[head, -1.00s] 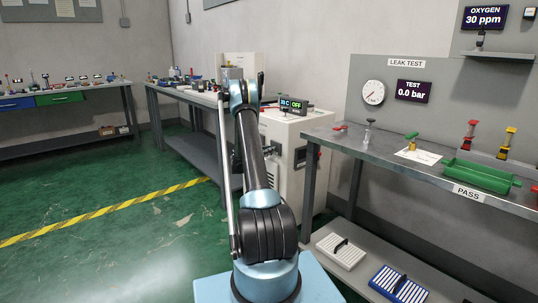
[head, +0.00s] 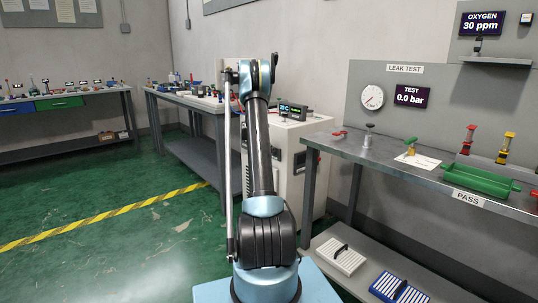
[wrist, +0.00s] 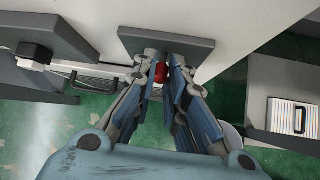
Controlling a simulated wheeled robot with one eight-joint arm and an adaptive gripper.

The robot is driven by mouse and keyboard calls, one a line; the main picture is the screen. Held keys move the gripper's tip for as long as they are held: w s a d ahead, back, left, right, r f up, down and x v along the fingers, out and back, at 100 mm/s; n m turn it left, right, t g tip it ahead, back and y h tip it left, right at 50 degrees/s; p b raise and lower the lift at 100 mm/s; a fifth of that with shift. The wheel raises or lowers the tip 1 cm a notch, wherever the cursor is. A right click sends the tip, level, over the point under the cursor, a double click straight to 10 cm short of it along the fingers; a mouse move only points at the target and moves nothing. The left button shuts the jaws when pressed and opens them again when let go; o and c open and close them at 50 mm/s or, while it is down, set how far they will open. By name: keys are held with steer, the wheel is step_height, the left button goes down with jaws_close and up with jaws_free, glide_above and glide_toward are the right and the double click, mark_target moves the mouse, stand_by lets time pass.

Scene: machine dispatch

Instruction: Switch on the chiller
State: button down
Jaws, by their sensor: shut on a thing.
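The chiller (head: 302,168) is a white cabinet in the middle of the head view, partly behind my arm. A small display (head: 292,111) stands on top of it; its left half reads about 23 C and its right half shows small green text that I cannot read clearly. In the wrist view a red switch knob (wrist: 160,76) sits at a dark panel (wrist: 166,45) on a pale cabinet face. My gripper (wrist: 166,68) is shut on the red knob, which is partly hidden between the fingers. In the head view my arm hides the gripper.
A grey leak-test bench (head: 400,165) with a green tray (head: 482,181) stands close on the right, with racks on its lower shelf (head: 370,265). Another bench (head: 185,98) stands behind and left of the chiller. Green floor (head: 110,205) is clear on the left.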

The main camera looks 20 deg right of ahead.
steer(key=shift+w+r, duration=0.15)
steer(key=shift+w, duration=0.1)
stand_by(0.3)
steer(key=c, duration=1.8)
jaws_free()
steer(key=shift+o, duration=1)
steer(key=shift+s, duration=0.1)
steer(key=v, duration=1.1)
steer(key=shift+r, duration=0.4)
steer(key=shift+a, duration=0.1)
